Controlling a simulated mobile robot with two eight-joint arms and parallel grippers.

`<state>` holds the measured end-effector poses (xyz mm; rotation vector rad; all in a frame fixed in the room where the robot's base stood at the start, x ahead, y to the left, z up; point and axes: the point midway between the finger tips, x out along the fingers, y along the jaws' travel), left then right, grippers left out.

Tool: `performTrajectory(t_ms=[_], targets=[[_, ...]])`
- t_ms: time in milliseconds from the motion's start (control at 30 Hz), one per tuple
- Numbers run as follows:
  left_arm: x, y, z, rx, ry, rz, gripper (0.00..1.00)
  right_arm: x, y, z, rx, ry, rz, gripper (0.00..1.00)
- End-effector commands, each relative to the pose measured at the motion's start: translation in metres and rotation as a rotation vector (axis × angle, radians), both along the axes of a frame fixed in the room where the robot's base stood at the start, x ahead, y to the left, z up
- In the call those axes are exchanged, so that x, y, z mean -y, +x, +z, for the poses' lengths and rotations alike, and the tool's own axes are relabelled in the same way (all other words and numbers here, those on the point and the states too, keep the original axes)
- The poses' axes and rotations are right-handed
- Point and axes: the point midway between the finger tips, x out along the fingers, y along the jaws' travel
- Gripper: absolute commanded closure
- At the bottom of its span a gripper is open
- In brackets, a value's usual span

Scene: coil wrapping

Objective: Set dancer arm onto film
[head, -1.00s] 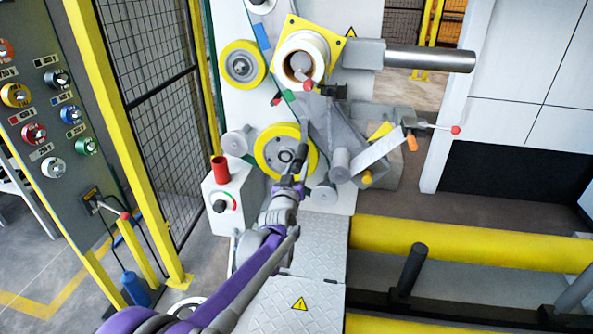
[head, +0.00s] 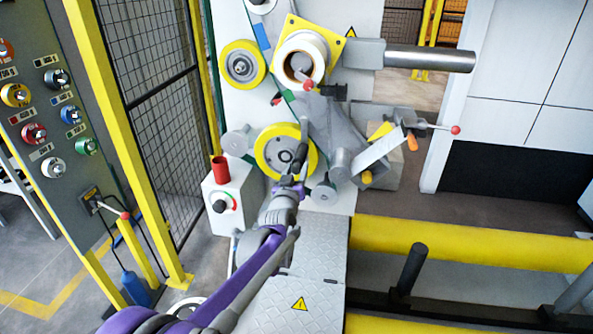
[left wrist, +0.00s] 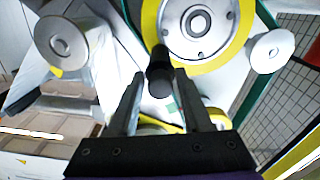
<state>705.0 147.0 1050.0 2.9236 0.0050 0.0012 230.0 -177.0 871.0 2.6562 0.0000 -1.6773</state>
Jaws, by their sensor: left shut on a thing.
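The dancer arm shows in the head view as a grey bar with a dark handle (head: 300,160) in front of the yellow-rimmed wheel (head: 268,158). My left gripper (head: 292,180) is at this handle, shut on it. In the left wrist view the handle's round black end (left wrist: 160,80) lies between the two fingers of my left gripper (left wrist: 160,98). Contact between the dancer arm and the film cannot be made out. My right gripper is out of view.
A grey roller (head: 323,192) is close to the right of my left gripper. A white control box (head: 228,200) with a red cylinder stands to the left. A mesh fence (head: 150,80) is farther left. Yellow rails (head: 470,240) run at the lower right.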

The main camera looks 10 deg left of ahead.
Motion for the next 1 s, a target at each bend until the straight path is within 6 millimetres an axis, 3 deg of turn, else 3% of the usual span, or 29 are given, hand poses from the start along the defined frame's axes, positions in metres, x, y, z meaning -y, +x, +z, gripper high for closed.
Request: performTrajectory(t_ms=[467, 1000], targets=[[0.013, 0.000, 0.000, 0.000, -0.139, -0.001, 1.00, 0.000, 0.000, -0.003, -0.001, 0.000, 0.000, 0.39], [0.052, 0.000, 0.018, -0.001, -0.633, -0.002, 1.00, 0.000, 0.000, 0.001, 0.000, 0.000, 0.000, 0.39]])
